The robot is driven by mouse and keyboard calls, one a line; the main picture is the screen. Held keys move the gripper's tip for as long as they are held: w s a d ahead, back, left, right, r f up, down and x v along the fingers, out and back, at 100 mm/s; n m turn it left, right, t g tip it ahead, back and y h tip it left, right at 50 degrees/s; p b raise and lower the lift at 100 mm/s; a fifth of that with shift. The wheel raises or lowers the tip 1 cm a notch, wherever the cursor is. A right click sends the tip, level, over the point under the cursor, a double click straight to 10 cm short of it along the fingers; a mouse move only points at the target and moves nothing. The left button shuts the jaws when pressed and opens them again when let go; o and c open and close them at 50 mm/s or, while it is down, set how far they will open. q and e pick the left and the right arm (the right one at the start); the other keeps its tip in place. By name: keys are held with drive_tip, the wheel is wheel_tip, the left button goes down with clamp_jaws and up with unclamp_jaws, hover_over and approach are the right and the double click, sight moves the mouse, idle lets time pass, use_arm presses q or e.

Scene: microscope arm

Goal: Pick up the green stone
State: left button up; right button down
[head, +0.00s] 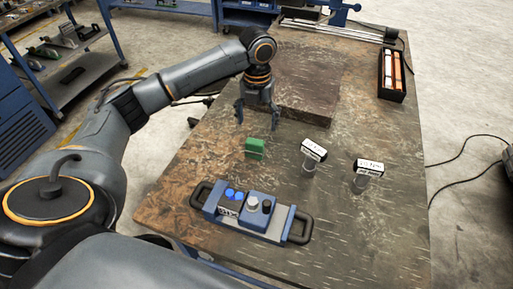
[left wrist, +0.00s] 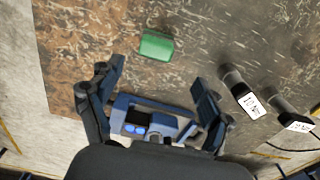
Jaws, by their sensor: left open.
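The green stone (head: 255,148) is a small block on the brown worktable (head: 185,190), near its middle. It also shows in the left wrist view (left wrist: 156,46), beyond the fingertips. My left gripper (head: 258,121) is open and empty. In the head view it hangs above the table, just past the stone on its far side, apart from it. In the left wrist view the spread fingers of the left gripper (left wrist: 150,78) have nothing between them that they touch. My right gripper is in neither view.
A blue device with black handles (head: 250,210) lies nearer than the stone. Two labelled cylindrical weights (head: 310,165) (head: 366,182) stand to its right. A raised dark plate (head: 300,100) lies behind the gripper. A black box with orange-and-white items (head: 392,75) is at the back right.

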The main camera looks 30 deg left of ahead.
sight(255, 141)
use_arm(q)
wheel_tip(255, 141, down, 5)
drive_tip(key=shift+w+r, duration=0.1)
drive_tip(key=shift+r, duration=0.05)
drive_tip(key=shift+f, duration=0.3)
drive_tip(key=shift+a+f+p, duration=0.15)
drive_tip(key=shift+f+p, duration=0.2)
drive_tip(key=shift+f, duration=0.3)
drive_tip(key=f, duration=0.3)
drive_tip(key=shift+s+a+f+p, duration=0.2)
drive_tip(key=shift+s+f+p, duration=0.05)
drive_tip(key=shift+s+p, duration=0.05)
drive_tip(key=shift+f, duration=0.2)
drive_tip(key=shift+c, duration=0.7)
drive_tip(key=c, duration=1.3)
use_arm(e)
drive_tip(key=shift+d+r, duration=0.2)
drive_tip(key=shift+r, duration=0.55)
